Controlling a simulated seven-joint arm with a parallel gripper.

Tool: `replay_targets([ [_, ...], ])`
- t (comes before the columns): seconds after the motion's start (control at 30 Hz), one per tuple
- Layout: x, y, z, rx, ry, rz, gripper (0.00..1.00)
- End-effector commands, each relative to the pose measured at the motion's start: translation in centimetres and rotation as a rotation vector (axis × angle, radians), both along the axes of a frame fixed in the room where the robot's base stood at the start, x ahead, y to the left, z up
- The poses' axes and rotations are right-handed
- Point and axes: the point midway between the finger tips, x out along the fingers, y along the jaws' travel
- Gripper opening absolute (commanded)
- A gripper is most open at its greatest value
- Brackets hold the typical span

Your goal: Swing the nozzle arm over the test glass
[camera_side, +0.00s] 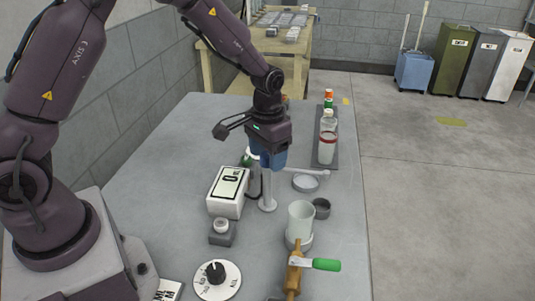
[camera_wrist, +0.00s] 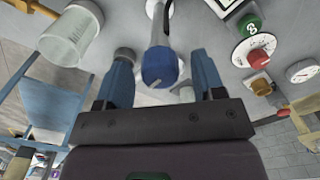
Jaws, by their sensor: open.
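The nozzle arm (camera_side: 303,171) is a thin pale bar reaching right from the top of a grey post (camera_side: 267,190). Its outer end hangs above a shallow dish (camera_side: 306,183), not above the test glass. The test glass (camera_side: 300,222) is a clear cylinder nearer the camera; a clear cylinder, seemingly the glass, also shows upper left in the wrist view (camera_wrist: 73,38). My gripper (camera_side: 271,160) points down at the post's top, its blue fingers apart. In the wrist view a blue round cap (camera_wrist: 160,66) sits between the open fingers; I cannot tell whether they touch it.
A box with a display (camera_side: 228,188) stands left of the post. A bottle (camera_side: 328,140) stands on a dark mat at the right. A small dark cup (camera_side: 321,208) is beside the glass. The table's left side is clear.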

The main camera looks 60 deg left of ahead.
Motion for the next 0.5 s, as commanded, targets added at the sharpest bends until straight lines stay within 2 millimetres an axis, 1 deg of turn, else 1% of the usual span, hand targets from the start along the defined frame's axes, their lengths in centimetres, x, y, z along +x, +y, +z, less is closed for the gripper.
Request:
replay_targets([
  [0.1, -0.03, 0.00, -0.40, 0.000, 0.001, 0.000, 0.63],
  [0.3, -0.02, 0.00, -0.40, 0.000, 0.000, 0.000, 0.63],
  [0.33, -0.02, 0.00, -0.39, 0.000, 0.000, 0.000, 0.60],
  [0.37, -0.02, 0.00, -0.39, 0.000, 0.000, 0.000, 0.53],
  [0.4, -0.02, 0.00, -0.38, 0.000, 0.000, 0.000, 0.44],
  [0.47, -0.02, 0.00, -0.37, 0.000, 0.000, 0.000, 0.30],
  [0.5, -0.02, 0.00, -0.37, 0.000, 0.000, 0.000, 0.21],
])
